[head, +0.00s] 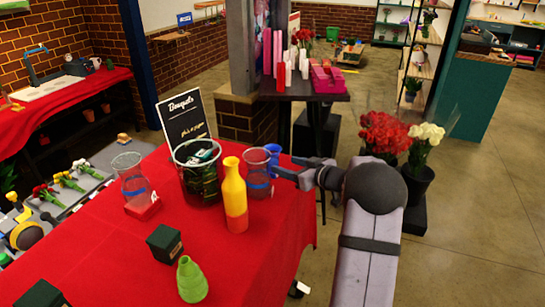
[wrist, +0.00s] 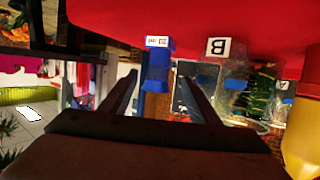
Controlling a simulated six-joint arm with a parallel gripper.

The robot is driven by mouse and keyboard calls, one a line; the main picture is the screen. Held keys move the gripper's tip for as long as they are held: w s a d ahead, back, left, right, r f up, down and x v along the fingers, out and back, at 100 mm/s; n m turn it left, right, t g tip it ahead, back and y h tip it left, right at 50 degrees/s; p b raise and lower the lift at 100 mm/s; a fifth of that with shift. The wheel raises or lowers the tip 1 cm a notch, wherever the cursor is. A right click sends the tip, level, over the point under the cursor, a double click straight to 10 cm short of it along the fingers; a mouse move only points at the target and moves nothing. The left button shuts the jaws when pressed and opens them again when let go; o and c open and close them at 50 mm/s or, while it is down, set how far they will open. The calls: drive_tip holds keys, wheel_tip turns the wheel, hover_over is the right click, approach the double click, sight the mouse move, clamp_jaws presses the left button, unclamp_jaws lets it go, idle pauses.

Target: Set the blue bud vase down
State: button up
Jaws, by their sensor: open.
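The blue bud vase (head: 273,154) stands at the far right edge of the red-covered table, partly hidden behind a clear glass vase with a blue band (head: 257,180). In the wrist view, which is upside down, the blue vase (wrist: 157,72) appears upright, with its base at the red cloth and a small white label (wrist: 158,41) at its foot. My gripper (head: 281,170) is at the table's right edge beside the blue vase. In the wrist view its fingers (wrist: 158,92) are spread, with the blue vase showing in the gap between them, apart from both.
A yellow and orange vase (head: 235,195) and a large dark-filled glass container (head: 197,170) stand close by on the left. A green vase (head: 191,280) and dark box (head: 164,243) are nearer the front.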

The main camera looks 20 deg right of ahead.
sight(277, 160)
drive_tip(key=shift+s+d+r+g+h+p, duration=0.25)
drive_tip(key=shift+d+r+g+h+p, duration=0.1)
drive_tip(key=shift+r+p, duration=0.25)
drive_tip(key=shift+a+p+x, duration=0.2)
drive_tip(key=shift+p+x, duration=0.85)
drive_tip(key=shift+x, duration=2.65)
drive_tip(key=shift+r, duration=0.1)
clamp_jaws()
wheel_tip(277, 160, up, 10)
